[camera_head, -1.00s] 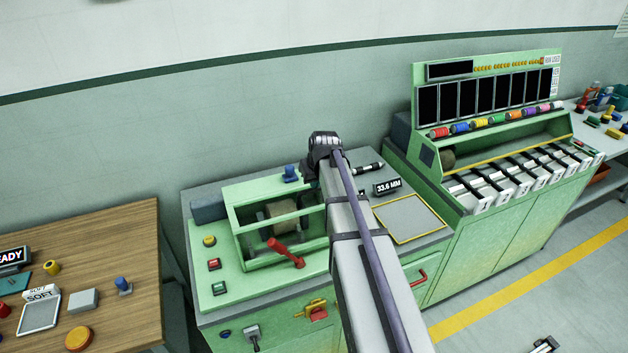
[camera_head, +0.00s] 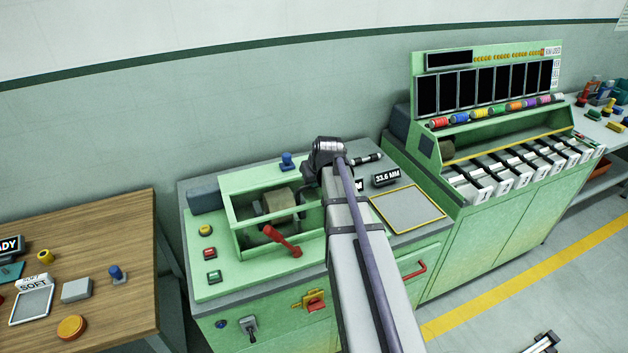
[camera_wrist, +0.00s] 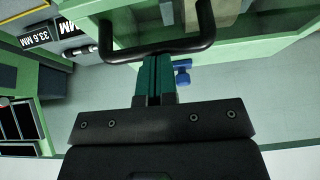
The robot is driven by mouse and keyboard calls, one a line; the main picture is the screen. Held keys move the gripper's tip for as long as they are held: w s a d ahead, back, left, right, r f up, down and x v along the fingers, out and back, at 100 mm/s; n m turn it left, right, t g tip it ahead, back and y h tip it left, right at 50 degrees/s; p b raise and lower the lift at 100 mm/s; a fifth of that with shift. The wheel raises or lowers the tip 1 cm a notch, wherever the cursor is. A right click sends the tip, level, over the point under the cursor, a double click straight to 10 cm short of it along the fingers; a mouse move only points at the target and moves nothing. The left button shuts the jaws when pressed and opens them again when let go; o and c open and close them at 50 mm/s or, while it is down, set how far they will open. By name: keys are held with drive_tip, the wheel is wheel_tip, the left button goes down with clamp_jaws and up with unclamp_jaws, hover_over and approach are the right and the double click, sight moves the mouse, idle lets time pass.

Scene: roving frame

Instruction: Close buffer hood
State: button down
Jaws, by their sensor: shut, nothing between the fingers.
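The buffer hood is a green frame (camera_head: 226,208) around a tan wheel (camera_head: 280,203) on the green machine, left of my arm in the head view. My arm covers its right part. I cannot tell how far open it is. In the wrist view, a dark bar handle (camera_wrist: 125,55) runs across the top, in front of green panels. My gripper (camera_wrist: 155,60) has teal fingers shut together, with nothing between them. The fingertips are at or just under the bar; I cannot tell if they touch it. In the head view the gripper is hidden behind my arm.
A red lever (camera_head: 282,241) stands at the hood's front. A blue knob (camera_head: 288,160) is behind it, also visible in the wrist view (camera_wrist: 182,71). A display (camera_head: 386,177) and a grey pad (camera_head: 408,208) lie right. A wooden table (camera_head: 110,245) stands left.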

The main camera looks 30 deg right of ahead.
drive_tip(key=r+p, duration=0.3)
drive_tip(key=r, duration=0.1)
drive_tip(key=shift+w+d, duration=0.1)
drive_tip(key=shift+w, duration=0.25)
drive_tip(key=s+p+v, duration=0.1)
drive_tip(key=p+v, duration=0.7)
drive_tip(key=v, duration=0.1)
drive_tip(key=shift+s, duration=0.1)
drive_tip(key=s+a+f+g+b, duration=0.2)
drive_tip(key=s+a+f+b, duration=0.2)
drive_tip(key=a+f+b, duration=0.1)
drive_tip(key=s+a+f+n+g+b, duration=0.1)
drive_tip(key=s+a+f+b, duration=0.3)
drive_tip(key=a+f+b, duration=0.2)
drive_tip(key=s+a+f+g+b, duration=0.2)
drive_tip(key=s+a+f+b, duration=0.2)
drive_tip(key=a, duration=0.8)
wheel_tip(320, 180, down, 5)
drive_tip(key=shift+r+n+g+y+b, duration=0.15)
drive_tip(key=shift+n+g+y+b, duration=0.2)
drive_tip(key=shift+b, duration=0.85)
drive_tip(key=shift+s+a, duration=0.1)
drive_tip(key=shift+s, duration=0.05)
